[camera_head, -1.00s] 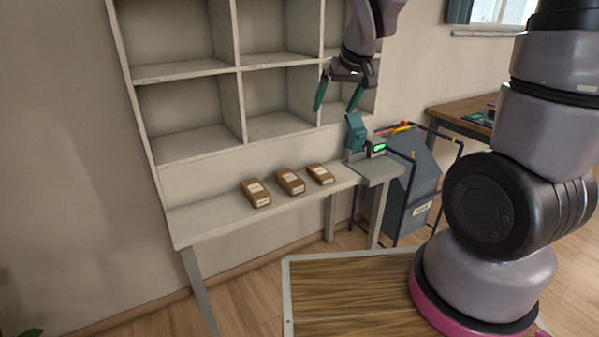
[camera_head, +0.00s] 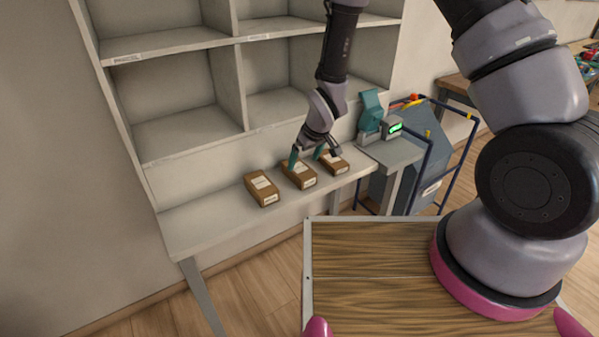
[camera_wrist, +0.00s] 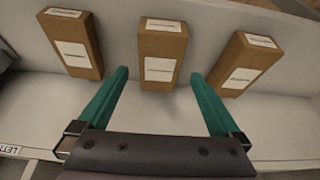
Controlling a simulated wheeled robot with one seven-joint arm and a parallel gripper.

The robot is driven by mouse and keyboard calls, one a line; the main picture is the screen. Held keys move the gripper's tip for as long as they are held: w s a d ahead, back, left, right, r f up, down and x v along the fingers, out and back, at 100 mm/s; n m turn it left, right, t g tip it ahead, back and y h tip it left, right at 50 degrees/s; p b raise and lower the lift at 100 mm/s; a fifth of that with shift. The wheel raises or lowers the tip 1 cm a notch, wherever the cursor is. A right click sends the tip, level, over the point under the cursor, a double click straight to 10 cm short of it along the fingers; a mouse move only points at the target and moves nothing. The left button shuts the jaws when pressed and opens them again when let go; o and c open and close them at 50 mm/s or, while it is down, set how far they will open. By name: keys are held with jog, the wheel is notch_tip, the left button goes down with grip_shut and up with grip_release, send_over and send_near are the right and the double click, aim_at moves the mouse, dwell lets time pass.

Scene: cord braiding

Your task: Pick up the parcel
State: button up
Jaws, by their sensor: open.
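Three brown parcels with white labels lie in a row on the counter: a left parcel (camera_head: 262,190), a middle parcel (camera_head: 300,178) and a right parcel (camera_head: 337,167). My gripper (camera_head: 306,156) is open and empty, low over the counter by the middle parcel. In the wrist view, the teal fingers (camera_wrist: 159,76) point towards the middle parcel (camera_wrist: 162,45), which lies between their lines. The fingertips seem just short of its near end, and I see no contact. The other two parcels (camera_wrist: 72,40) (camera_wrist: 245,62) lie outside the fingers.
Empty pigeonhole shelves (camera_head: 170,92) rise behind the counter (camera_head: 195,222). A teal device with a green display (camera_head: 378,122) stands at the counter's right end. A grey bin in a blue frame (camera_head: 425,150) stands beyond it. The counter left of the parcels is clear.

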aim_at(300, 169)
jog(key=shift+x, duration=3.15)
jog(key=c, duration=1.3)
jog(key=shift+o, duration=0.2)
